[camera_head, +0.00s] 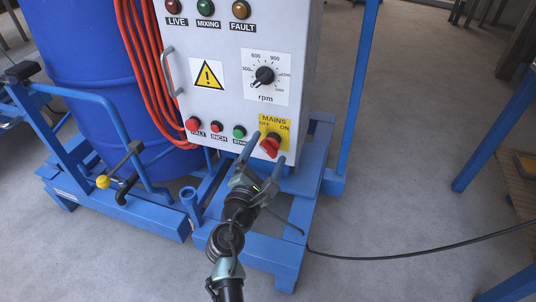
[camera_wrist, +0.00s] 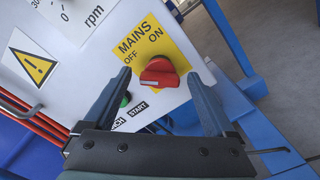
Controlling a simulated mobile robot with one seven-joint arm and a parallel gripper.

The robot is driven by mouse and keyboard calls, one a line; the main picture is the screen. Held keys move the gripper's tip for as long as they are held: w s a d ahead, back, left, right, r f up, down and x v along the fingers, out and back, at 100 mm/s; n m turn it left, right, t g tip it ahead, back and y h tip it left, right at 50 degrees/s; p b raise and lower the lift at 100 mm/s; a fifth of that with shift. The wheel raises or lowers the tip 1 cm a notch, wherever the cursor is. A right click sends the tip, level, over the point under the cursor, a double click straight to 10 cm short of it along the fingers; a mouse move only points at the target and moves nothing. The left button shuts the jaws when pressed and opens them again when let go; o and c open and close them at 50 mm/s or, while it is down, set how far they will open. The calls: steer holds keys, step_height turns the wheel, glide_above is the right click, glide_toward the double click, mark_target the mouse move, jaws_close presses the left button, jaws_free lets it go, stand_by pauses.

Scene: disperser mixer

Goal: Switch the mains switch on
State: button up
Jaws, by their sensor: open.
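The mains switch (camera_head: 271,147) is a red rotary knob on a yellow plate (camera_head: 283,127) marked MAINS, OFF and ON, at the lower right of the grey control box. In the wrist view the red knob (camera_wrist: 159,73) shows near the centre, its grip bar lying roughly across the picture. I cannot tell for sure which label it points to. My gripper (camera_head: 268,154) is open in front of the switch. In the wrist view its two fingers (camera_wrist: 158,77) lie left and right of the knob, with a gap on each side; contact with the panel cannot be told.
The control box (camera_head: 222,100) also carries a rpm dial (camera_head: 264,76), indicator lamps, and halt, inch and green start buttons (camera_head: 239,132) close to the switch. A blue drum (camera_head: 85,60) and orange hose (camera_head: 150,70) stand left.

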steer(key=shift+w+d, duration=0.15)
steer(key=shift+w, duration=0.2)
steer(key=c, duration=1.4)
